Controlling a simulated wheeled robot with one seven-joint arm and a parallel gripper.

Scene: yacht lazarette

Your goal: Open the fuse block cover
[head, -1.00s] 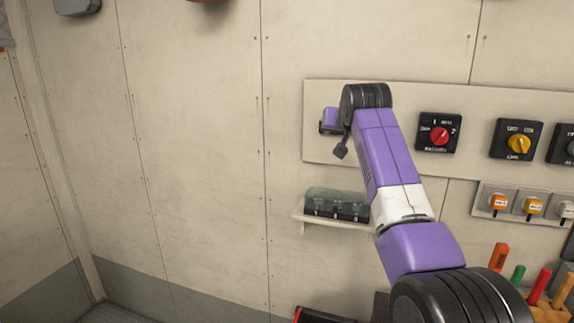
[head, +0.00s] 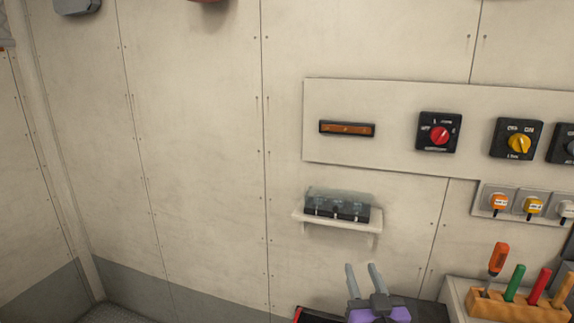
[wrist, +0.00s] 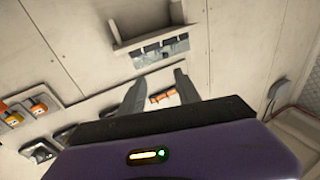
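The fuse block (head: 337,209) is a small black unit on a white wall shelf. Its clear cover (head: 340,194) sits over it and looks closed, though its exact edge is hard to make out. My gripper (head: 363,267) is below the shelf and slightly right, fingers pointing up, apart and empty. In the wrist view the fuse block (wrist: 160,50) appears beyond the fingertips, near the top, with nothing between the fingers of my gripper (wrist: 157,80) in contact.
The shelf (head: 328,222) juts from the wall under a panel with an orange-brown strip (head: 347,129), a red knob switch (head: 439,133) and a yellow knob switch (head: 517,140). Sockets with plugs (head: 533,205) and a wooden tool rack (head: 520,305) stand right. The wall left is clear.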

